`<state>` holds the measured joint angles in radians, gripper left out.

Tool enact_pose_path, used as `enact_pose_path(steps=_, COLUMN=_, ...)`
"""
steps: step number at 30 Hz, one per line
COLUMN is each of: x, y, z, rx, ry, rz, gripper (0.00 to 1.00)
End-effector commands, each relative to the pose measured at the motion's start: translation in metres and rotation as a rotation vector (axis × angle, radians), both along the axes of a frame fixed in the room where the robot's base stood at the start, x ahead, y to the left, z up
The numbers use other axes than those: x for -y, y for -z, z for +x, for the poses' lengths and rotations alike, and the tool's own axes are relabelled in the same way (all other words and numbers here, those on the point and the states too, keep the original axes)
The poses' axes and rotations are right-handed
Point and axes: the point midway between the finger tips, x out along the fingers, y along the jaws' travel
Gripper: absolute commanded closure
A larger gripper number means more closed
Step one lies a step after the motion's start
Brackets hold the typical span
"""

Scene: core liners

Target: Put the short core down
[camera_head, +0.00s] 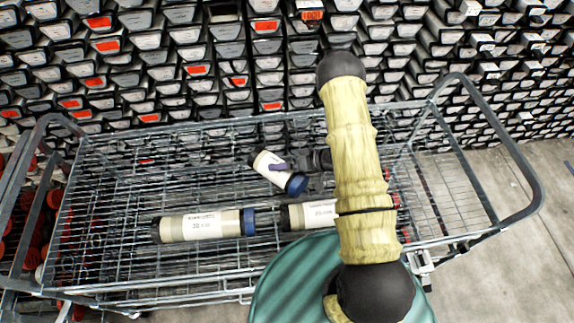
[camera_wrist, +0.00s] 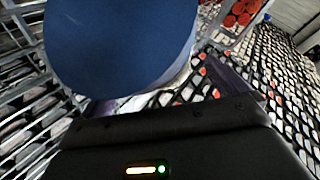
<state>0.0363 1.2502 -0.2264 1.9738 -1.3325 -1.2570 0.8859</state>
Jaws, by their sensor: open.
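The short core (camera_head: 268,168), a pale labelled cylinder with a dark blue cap, is at the middle of the wire cart and lies slanted in the picture. My gripper (camera_head: 280,167) is at it, with one purple-grey finger showing across its side. In the wrist view the blue cap (camera_wrist: 120,40) fills the upper left, very close to the jaws. The jaws are open around or beside the core; the far finger is hidden. I cannot tell whether the core's whole underside rests on the wires.
The wire cart (camera_head: 110,240) holds a longer blue-capped core (camera_head: 200,226) at front left. Another core (camera_head: 308,215) lies right of it, partly hidden by my arm. The cart's left and back wires are clear. Racks of core boxes (camera_head: 150,60) stand behind; raised rails bound both ends.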

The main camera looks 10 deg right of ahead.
Motion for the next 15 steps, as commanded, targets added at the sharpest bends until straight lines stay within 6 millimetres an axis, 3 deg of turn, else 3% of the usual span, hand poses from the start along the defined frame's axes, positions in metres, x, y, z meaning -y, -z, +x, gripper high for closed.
enact_pose_path(steps=7, x=0.014, y=-0.008, z=-0.004, rx=0.001, ry=0.002, rz=-0.001, gripper=0.01)
enact_pose_path(steps=15, x=0.055, y=-0.033, z=-0.018, rx=0.003, ry=0.004, rz=-0.002, gripper=0.01)
